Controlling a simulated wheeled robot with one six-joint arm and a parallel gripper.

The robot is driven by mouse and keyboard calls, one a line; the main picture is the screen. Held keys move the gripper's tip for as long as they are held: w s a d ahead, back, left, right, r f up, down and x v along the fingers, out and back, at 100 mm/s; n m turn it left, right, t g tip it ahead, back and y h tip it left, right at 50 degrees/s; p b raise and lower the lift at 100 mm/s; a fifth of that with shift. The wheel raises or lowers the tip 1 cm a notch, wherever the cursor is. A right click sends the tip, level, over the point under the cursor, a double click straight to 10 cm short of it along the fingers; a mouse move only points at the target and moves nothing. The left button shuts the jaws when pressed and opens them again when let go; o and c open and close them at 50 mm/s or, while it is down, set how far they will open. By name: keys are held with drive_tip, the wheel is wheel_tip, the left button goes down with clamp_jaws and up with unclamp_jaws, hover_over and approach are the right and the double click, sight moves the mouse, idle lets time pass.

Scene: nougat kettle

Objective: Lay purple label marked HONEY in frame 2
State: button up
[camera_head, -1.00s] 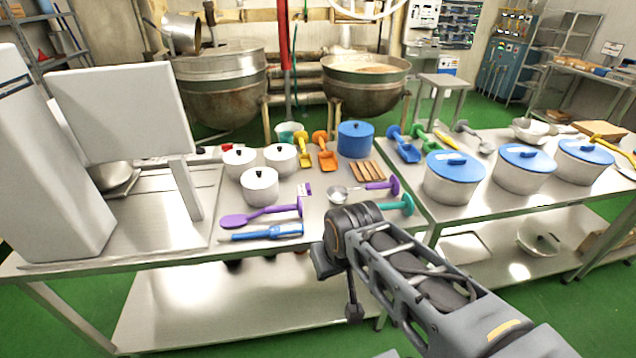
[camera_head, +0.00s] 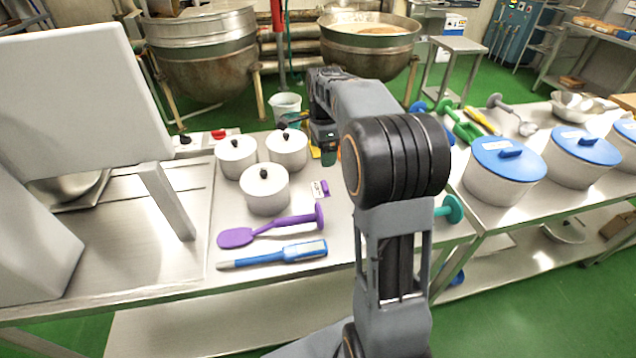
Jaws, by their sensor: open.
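A small white and purple piece (camera_head: 320,188), possibly the HONEY label, lies on the steel table right of the front white pot. Its lettering is too small to read. My gripper (camera_head: 326,157) is open, pointing down over the table behind this piece, near the orange and yellow scoops, and appears empty. My arm hides much of the table to its right. I cannot make out which thing is frame 2; pale patches show on the blue lids of the pots (camera_head: 503,180) at the right, too small to tell.
White pots (camera_head: 265,195) with black knobs stand left of the label. A purple spatula (camera_head: 270,231) and a blue-handled tool (camera_head: 280,255) lie in front. A grey monitor-like panel (camera_head: 80,100) stands at the left. Kettles (camera_head: 205,60) stand behind the table.

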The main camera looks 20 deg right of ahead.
drive_tip(key=m, duration=0.1)
hover_over(323, 185)
wheel_tip(323, 185, down, 8)
drive_tip(key=shift+s+r, duration=0.1)
drive_tip(key=shift+s, duration=0.05)
drive_tip(key=shift+w+f, duration=0.2)
drive_tip(key=shift+f, duration=3)
drive_tip(key=shift+c, duration=0.3)
drive_tip(key=c, duration=0.6)
drive_tip(key=shift+r, duration=0.1)
